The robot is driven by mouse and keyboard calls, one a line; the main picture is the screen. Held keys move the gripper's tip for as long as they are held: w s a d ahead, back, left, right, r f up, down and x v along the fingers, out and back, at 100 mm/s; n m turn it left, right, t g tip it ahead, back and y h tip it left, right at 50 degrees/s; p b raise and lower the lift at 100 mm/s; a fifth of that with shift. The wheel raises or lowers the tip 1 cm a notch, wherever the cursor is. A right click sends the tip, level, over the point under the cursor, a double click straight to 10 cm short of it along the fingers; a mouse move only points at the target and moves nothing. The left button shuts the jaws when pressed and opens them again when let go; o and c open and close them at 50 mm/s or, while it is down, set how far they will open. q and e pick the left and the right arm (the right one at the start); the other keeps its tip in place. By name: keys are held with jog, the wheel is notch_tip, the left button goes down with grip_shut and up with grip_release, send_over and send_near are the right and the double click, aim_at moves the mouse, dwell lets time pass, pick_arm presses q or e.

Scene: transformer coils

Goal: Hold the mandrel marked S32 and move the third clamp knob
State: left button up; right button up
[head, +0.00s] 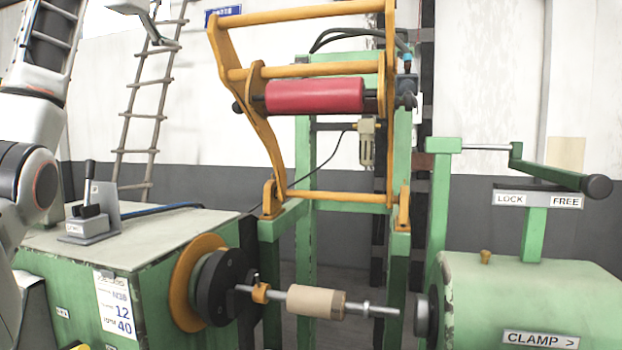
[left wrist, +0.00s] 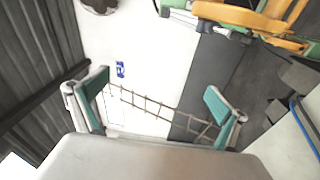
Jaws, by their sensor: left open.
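A tan cylinder (head: 316,301) sits on a thin metal shaft (head: 372,309) between the black chuck (head: 222,287) and the tailstock (head: 540,290). It looks like the mandrel, but I cannot read an S32 mark. A crank with a black knob (head: 597,186) stands above the tailstock, by a LOCK/FREE plate (head: 538,199). A CLAMP plate (head: 540,340) is on the tailstock's front. I cannot tell which knob is the third clamp knob. My left gripper (left wrist: 160,92) is open and empty in the left wrist view, its two teal-padded fingers wide apart. My right gripper is not in view.
An orange frame (head: 262,140) with a red roller (head: 314,96) stands behind the shaft. A green cabinet (head: 150,230) with a small lever (head: 90,195) is at left. A rope ladder (head: 146,118) hangs at the wall; it also shows in the left wrist view (left wrist: 160,108).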

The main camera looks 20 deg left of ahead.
pick_arm(q)
jog(key=s+d+m+g+h, duration=0.2)
jog(key=s+d+m+h, duration=0.15)
jog(key=d, duration=0.75)
jog(key=s+d+m+g+h, duration=0.25)
jog(key=s+d, duration=0.25)
jog(key=d, duration=0.6)
jog(key=s+d+m+g+h, duration=0.15)
jog(key=s+d+h, duration=0.25)
jog(key=d, duration=0.7)
jog(key=m+g+y, duration=0.8)
jog(key=m, duration=0.3)
send_over(319, 289)
jog(key=s, duration=0.3)
notch_tip(319, 289, down, 51)
jog(key=x, duration=1.1)
jog(key=shift+w+a, duration=0.1)
jog(key=shift+w, duration=0.05)
